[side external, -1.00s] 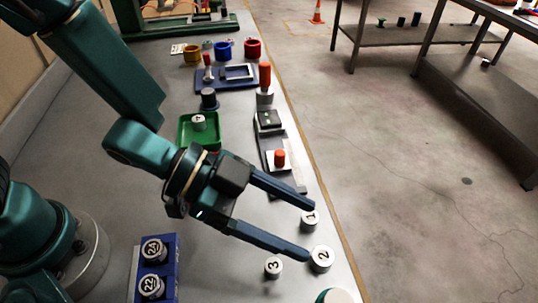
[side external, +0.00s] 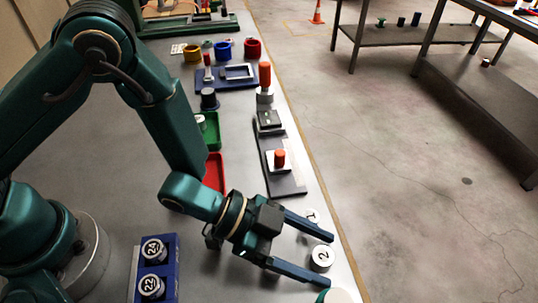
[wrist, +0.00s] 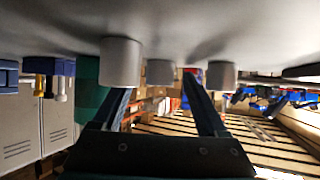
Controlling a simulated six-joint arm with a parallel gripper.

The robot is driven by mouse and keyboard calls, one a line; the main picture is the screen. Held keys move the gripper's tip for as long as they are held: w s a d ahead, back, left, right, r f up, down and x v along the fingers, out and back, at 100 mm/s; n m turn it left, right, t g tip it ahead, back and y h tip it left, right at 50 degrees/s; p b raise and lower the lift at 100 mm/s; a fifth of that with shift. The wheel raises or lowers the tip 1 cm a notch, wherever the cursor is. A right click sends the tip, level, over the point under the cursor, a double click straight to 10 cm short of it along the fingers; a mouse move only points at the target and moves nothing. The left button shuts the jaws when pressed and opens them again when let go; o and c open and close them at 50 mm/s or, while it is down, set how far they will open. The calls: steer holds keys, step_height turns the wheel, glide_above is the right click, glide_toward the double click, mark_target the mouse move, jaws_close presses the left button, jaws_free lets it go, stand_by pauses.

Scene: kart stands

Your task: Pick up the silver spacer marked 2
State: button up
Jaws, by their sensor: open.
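The silver spacer marked 2 (side external: 321,258) stands upright on the grey table near its right edge. My gripper (side external: 330,262) is open and empty, its two fingers reaching right with the spacer marked 2 between them in the side view. Whether the fingers are at its height or above it, I cannot tell. The spacer marked 1 (side external: 313,215) is partly hidden by the upper finger. The wrist view is upside down and shows three spacers; the middle one (wrist: 160,72) lies between the fingers, its mark not visible.
A blue block (side external: 172,241) holds spacers marked 24 and 22 (side external: 152,284). A green-rimmed round thing (side external: 335,296) is close to the lower fingertip. A red tray (side external: 216,172), a green tray (side external: 213,132) and a dark plate (side external: 290,183) lie farther up the table.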

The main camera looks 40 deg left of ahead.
steer(key=shift+d+f, duration=0.1)
steer(key=shift+d, duration=0.05)
jaws_close()
stand_by(0.4)
